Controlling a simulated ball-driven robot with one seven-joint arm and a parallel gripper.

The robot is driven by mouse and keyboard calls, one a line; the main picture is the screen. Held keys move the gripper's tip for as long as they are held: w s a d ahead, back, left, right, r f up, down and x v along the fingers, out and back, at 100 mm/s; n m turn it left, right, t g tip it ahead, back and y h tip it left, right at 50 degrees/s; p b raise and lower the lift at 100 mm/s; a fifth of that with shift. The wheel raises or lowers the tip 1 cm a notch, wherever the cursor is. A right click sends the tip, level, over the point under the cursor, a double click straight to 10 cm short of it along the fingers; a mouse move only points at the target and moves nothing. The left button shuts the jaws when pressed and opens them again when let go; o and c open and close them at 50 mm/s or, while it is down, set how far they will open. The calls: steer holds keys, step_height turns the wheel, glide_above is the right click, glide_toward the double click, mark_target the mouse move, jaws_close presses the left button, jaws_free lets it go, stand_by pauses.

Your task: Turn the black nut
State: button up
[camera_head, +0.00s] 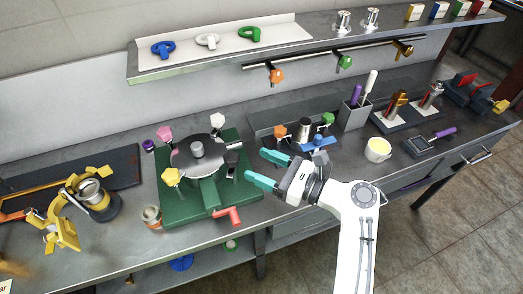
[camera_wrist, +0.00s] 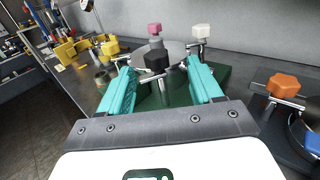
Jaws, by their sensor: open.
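The black nut (camera_wrist: 157,59) sits on a metal bolt at the near edge of the round steel lid (camera_wrist: 172,48). In the head view the black nut (camera_head: 233,146) is on the right side of the lid (camera_head: 198,153), on a green base (camera_head: 182,205). My gripper (camera_head: 257,165) is open, with teal fingers pointing left toward the lid, to the right of the nut. In the wrist view my gripper (camera_wrist: 160,72) has its fingers apart, and the black nut shows between and beyond the tips. I see no contact with the nut.
Pink (camera_head: 165,133), white (camera_head: 218,121) and yellow (camera_head: 171,177) nuts stand around the same lid. A red handle (camera_head: 230,216) sticks out in front of the base. An orange nut (camera_wrist: 284,84) stands to the right in the wrist view. A shelf (camera_head: 180,62) runs above the bench.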

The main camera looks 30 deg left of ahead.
mark_target(225, 155)
steer(key=a, duration=0.7)
steer(key=s+a+p, duration=0.1)
steer(key=a, duration=0.2)
steer(key=shift+a+f, duration=0.25)
steer(key=shift+f, duration=0.1)
steer(key=c, duration=1)
steer(key=shift+o, duration=0.2)
steer(key=shift+r+p, duration=0.1)
steer(key=shift+p, duration=0.3)
